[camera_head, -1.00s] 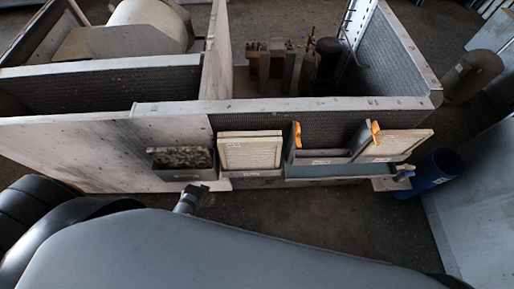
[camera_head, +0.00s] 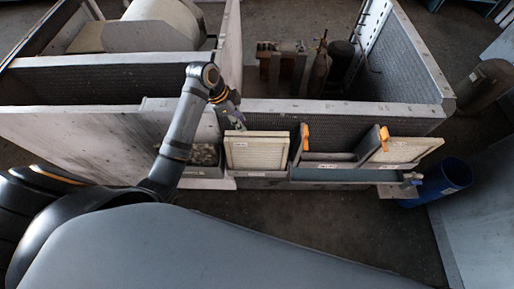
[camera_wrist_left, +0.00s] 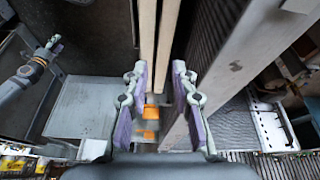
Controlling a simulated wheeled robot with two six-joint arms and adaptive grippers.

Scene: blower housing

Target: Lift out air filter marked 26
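In the head view, two pale pleated filters with cream frames show: one (camera_head: 258,153) upright in a left-middle holder, one (camera_head: 412,151) leaning in the right holder. The labels are too small to read, so I cannot tell which is 26. My left gripper (camera_head: 238,122) is at the top left corner of the left-middle filter. In the left wrist view my left gripper (camera_wrist_left: 158,105) is open, with two cream frame edges (camera_wrist_left: 147,40) ahead between its fingers. My right gripper (camera_wrist_left: 52,43) seems visible there, small and unclear.
Orange clips (camera_head: 305,136) stand on dividers in the right holder. The perforated housing wall (camera_head: 340,125) is close behind the filters. A blue bin (camera_head: 442,182) stands on the floor at the right. The floor in front is mostly clear.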

